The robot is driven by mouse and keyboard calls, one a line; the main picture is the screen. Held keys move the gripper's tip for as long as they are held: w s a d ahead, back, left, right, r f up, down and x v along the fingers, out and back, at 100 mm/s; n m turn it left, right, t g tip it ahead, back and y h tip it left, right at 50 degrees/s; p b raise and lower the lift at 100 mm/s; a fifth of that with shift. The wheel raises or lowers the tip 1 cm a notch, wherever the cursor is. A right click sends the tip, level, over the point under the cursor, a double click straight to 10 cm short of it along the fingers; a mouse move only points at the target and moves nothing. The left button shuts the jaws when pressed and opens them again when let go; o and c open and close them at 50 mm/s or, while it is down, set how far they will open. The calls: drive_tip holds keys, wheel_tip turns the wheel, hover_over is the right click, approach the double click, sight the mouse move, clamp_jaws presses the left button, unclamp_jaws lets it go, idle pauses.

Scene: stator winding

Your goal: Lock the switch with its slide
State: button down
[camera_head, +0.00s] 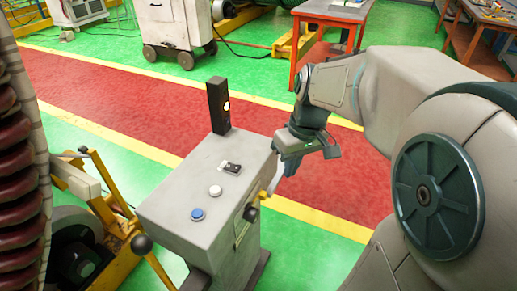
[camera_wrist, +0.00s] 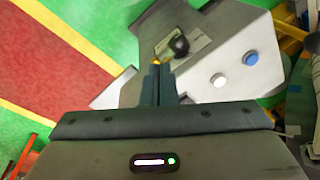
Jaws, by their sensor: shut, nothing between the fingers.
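A grey control box (camera_head: 175,205) stands on the floor in the head view. On its side facing my arm is a black switch knob (camera_head: 251,212) on a pale plate; the knob also shows in the wrist view (camera_wrist: 180,46). A small yellow part (camera_head: 263,195), perhaps the slide, is beside the knob; it shows in the wrist view (camera_wrist: 159,63) at my fingertips. My gripper (camera_wrist: 159,70) is shut and empty, its tips at or very near the yellow part. I cannot tell whether they touch. The gripper partly hides the slide and plate.
A black ball handle (camera_head: 142,243) sticks out at the near left.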

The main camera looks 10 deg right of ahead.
sight(260, 197)
drive_tip(key=w+d+f+n+g+y+b, duration=0.1)
drive_tip(key=w+d+f+n+y+b, duration=0.1)
drive_tip(key=w+f, duration=0.4)
drive_tip(key=w+d+f+n+g+y+b, duration=0.1)
drive_tip(key=w+d+f+n, duration=0.4)
drive_tip(key=w, duration=0.6)
drive_tip(key=shift+f+n+y+b, duration=0.7)
drive_tip(key=shift+f+y+b, duration=0.1)
drive_tip(key=shift+y, duration=0.4)
drive_tip(key=s+a+f, duration=0.4)
drive_tip(key=a+f, duration=0.4)
drive_tip(key=shift+s, duration=0.4)
